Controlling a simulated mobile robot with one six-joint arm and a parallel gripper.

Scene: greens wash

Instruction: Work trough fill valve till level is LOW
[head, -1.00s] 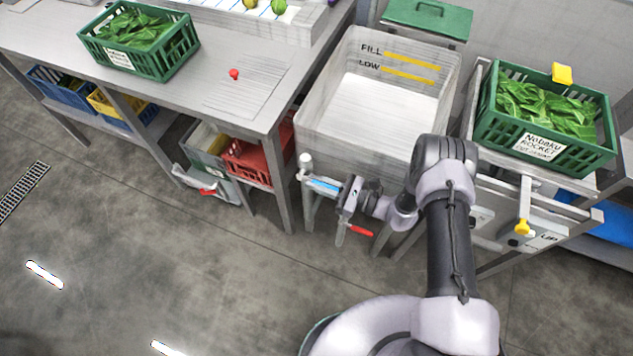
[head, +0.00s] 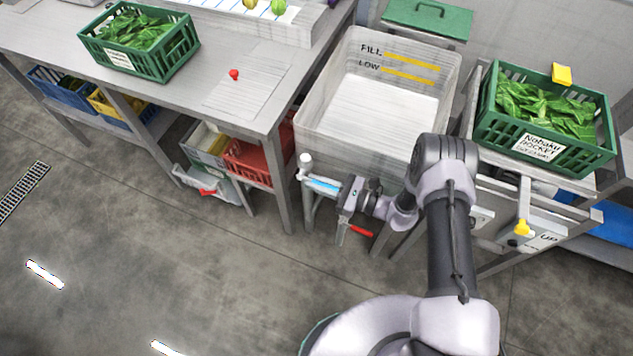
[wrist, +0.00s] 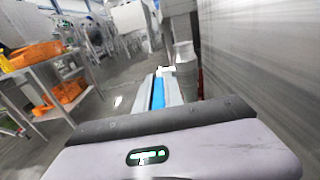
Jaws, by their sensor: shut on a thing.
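The trough (head: 310,128) is a pale, open-topped tank with yellow marks lettered FILL (head: 411,55) and LOW (head: 407,74) on its inner back wall. Its inside looks white, and I cannot make out a water surface against the marks. My gripper (head: 311,181) is at the trough's front left, shut on a blue valve lever (head: 325,185). In the wrist view the blue lever (wrist: 158,93) lies between my fingers. A white upright fitting (head: 305,160) stands by the fingertips. The valve body is mostly hidden.
A red handle (head: 361,231) hangs just below my gripper. A steel table (head: 215,75) stands left, with a red crate (head: 247,163) underneath. A crate of greens (head: 595,160) stands right, above a panel with a yellow-tipped lever (head: 523,227). The floor at front left is clear.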

